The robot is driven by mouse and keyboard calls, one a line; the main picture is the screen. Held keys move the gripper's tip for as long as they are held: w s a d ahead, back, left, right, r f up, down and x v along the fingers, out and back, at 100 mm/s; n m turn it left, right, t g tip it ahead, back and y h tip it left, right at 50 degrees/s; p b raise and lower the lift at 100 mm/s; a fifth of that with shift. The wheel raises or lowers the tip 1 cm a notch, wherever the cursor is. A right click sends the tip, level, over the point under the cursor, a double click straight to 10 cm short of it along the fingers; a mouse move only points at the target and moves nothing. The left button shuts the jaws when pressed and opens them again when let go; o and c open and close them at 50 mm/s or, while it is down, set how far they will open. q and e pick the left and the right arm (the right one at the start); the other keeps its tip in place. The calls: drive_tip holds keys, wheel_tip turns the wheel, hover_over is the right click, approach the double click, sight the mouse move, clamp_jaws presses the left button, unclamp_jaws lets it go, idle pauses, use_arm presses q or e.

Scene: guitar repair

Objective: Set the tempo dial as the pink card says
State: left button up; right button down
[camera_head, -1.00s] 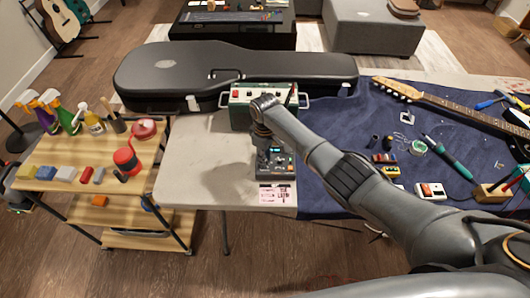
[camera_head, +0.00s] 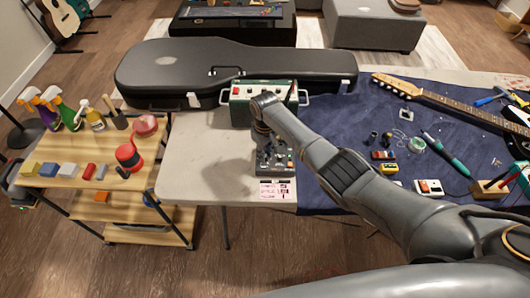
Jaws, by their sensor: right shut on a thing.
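A small grey control box (camera_head: 283,166) with small knobs or buttons stands near the front edge of the table. The pink card (camera_head: 277,191) lies just in front of it, and its print is too small to read. My right gripper (camera_head: 264,148) points down at the left rear part of the box. It is shut on what appears to be the tempo dial. My own wrist and the gripper hide the dial, so its setting cannot be read. My left gripper is out of view.
A green box with handles (camera_head: 240,112) stands behind, before a black guitar case (camera_head: 180,75). A blue cloth (camera_head: 345,120) with a guitar and several tools covers the right side. A wooden cart (camera_head: 60,200) stands left. Bare table (camera_head: 205,150) lies left of the box.

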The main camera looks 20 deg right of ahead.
drive_tip(key=c, duration=1.2)
unclamp_jaws()
drive_tip(key=shift+r, duration=0.15)
wheel_tip(320, 180, up, 12)
drive_tip(key=shift+f, duration=0.1)
